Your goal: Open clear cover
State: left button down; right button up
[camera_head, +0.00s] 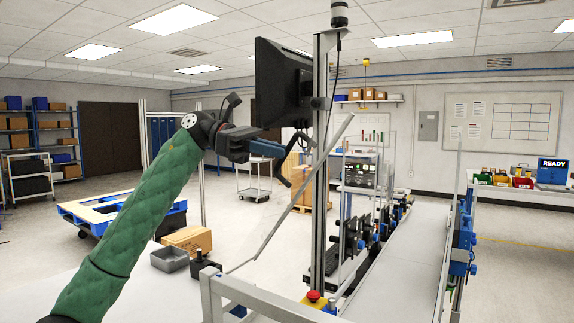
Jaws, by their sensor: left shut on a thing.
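My left arm, in a green quilted sleeve, reaches up from the lower left of the head view. Its gripper (284,168) is shut at the dark handle of the clear cover, left of the upright post. The cover's thin grey edge (297,200) runs steeply from lower left to upper right, so the cover stands tilted up above the conveyor frame. Its transparent pane is hard to make out. The exact grip on the handle is small and partly hidden by the gripper. My right gripper is out of view.
A metal post (320,215) with a black monitor (283,82) stands close to the gripper. The conveyor belt (405,265) runs away at right, with blue and black fittings beside it. A red button (313,296) sits at the post's foot. A grey bin (170,260) and cardboard box are at left.

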pick_arm(q)
jog(key=w+a+g+h+b, duration=0.1)
jog(key=w+a+h+b, duration=0.1)
jog(key=w+a, duration=0.3)
jog(key=w+a+r+n+g+h+b, duration=0.1)
jog(key=w+a+h+b, duration=0.2)
jog(key=a, duration=0.6)
jog(key=shift+w+a+r+h, duration=0.2)
jog(key=shift+w+a+h, duration=0.15)
jog(key=shift+w, duration=0.65)
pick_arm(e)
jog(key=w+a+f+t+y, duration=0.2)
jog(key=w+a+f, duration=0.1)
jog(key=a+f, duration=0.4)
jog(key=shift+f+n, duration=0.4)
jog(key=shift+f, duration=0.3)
pick_arm(q)
jog(key=c, duration=1.5)
grip_release()
jog(key=shift+a, duration=0.1)
